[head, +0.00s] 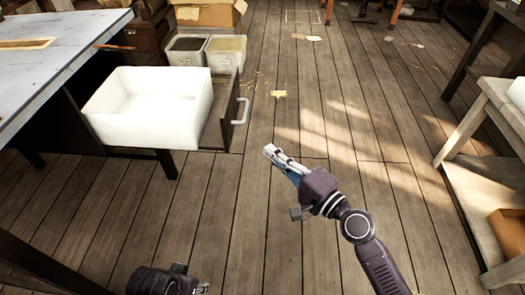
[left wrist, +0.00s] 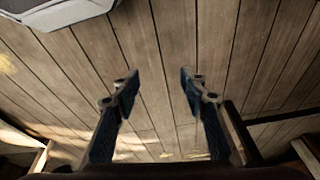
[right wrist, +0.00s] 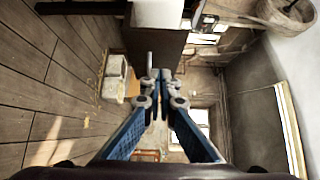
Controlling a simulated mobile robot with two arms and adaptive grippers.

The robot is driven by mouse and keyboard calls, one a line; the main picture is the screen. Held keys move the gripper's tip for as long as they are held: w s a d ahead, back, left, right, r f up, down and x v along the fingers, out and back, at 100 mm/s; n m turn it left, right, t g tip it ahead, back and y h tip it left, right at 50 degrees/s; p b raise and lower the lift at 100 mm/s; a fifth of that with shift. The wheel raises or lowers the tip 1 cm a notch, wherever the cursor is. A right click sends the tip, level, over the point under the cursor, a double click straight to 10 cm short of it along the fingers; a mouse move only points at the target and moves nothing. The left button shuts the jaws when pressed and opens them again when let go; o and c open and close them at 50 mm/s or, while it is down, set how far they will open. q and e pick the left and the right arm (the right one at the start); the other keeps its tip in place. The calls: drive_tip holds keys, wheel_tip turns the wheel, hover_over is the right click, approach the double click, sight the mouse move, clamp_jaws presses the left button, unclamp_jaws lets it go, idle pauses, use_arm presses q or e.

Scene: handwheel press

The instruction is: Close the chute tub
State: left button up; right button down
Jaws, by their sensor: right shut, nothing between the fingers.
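A dark wooden drawer-like tub (head: 222,118) stands pulled out from under the bench at the left, with a pale bar handle (head: 241,111) on its front. A big white open bin (head: 150,128) sits over its left part and hides much of it. My right gripper (head: 270,151) is shut and empty, to the right of and nearer than the handle, apart from it. The right wrist view shows its closed fingertips (right wrist: 159,77) with the dark front (right wrist: 155,45) beyond. My left gripper (left wrist: 158,82) is open and empty above the floor; in the head view only part shows at the bottom edge.
A grey-topped bench (head: 75,55) stands at the left. Two small bins (head: 187,50) and a cardboard box (head: 208,14) stand behind the tub. A wooden shelf stand (head: 465,135) is at the right. The plank floor between is clear apart from scraps (head: 278,94).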

sight(228, 127)
use_arm(q)
drive_tip(key=shift+f, duration=0.95)
use_arm(e)
drive_tip(key=shift+w+a, duration=1.05)
drive_tip(key=shift+a, duration=0.55)
drive_tip(key=shift+w+a, duration=1.05)
drive_tip(key=shift+a, duration=0.6)
drive_tip(key=shift+w+a, duration=1.05)
drive_tip(key=shift+a, duration=0.55)
use_arm(q)
drive_tip(key=shift+f, duration=0.1)
use_arm(e)
drive_tip(key=shift+w+a, duration=0.1)
